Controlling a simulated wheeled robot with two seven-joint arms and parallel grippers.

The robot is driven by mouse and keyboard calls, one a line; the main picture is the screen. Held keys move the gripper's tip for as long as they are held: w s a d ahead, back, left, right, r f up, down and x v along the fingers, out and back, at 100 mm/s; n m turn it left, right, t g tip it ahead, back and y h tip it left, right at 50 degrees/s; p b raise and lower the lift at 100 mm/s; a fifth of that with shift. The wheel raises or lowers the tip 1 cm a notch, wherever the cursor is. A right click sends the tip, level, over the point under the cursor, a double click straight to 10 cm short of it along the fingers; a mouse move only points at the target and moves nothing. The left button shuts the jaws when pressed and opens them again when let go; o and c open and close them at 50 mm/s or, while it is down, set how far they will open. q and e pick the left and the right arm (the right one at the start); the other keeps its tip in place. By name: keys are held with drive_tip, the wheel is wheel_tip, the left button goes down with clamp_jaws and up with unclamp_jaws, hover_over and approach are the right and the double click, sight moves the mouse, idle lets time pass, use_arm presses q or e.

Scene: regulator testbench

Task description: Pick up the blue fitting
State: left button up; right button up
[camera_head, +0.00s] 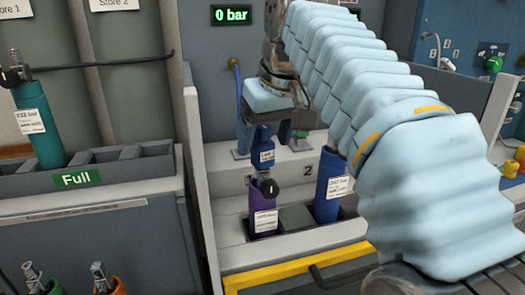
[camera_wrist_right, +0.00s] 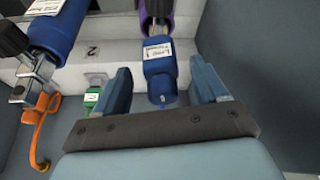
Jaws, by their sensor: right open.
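The blue fitting (camera_head: 263,148) is a small blue block with a white label, upright above a purple cylinder (camera_head: 263,207) with a black knob. In the right wrist view the blue fitting (camera_wrist_right: 160,75) shows between the two blue fingers of my right gripper (camera_wrist_right: 162,80), with a gap on each side. In the head view my right gripper (camera_head: 268,125) is just above the fitting, pointing down and open. Its fingers are partly hidden there by the gripper body. My left gripper is not in view.
A blue cylinder (camera_head: 331,185) stands in the bench slot to the right, also seen in the wrist view (camera_wrist_right: 52,38). An orange hose (camera_wrist_right: 40,125) and a green labelled part (camera_wrist_right: 92,98) lie beside the gripper. A yellow rail (camera_head: 290,268) edges the front. A rack (camera_head: 110,175) stands left.

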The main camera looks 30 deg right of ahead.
drive_tip(key=shift+x, duration=1.55)
drive_tip(key=c, duration=1.2)
drive_tip(key=shift+c, duration=0.2)
drive_tip(key=shift+r, duration=0.15)
wheel_tip(320, 180, up, 8)
drive_tip(key=shift+r, duration=0.9)
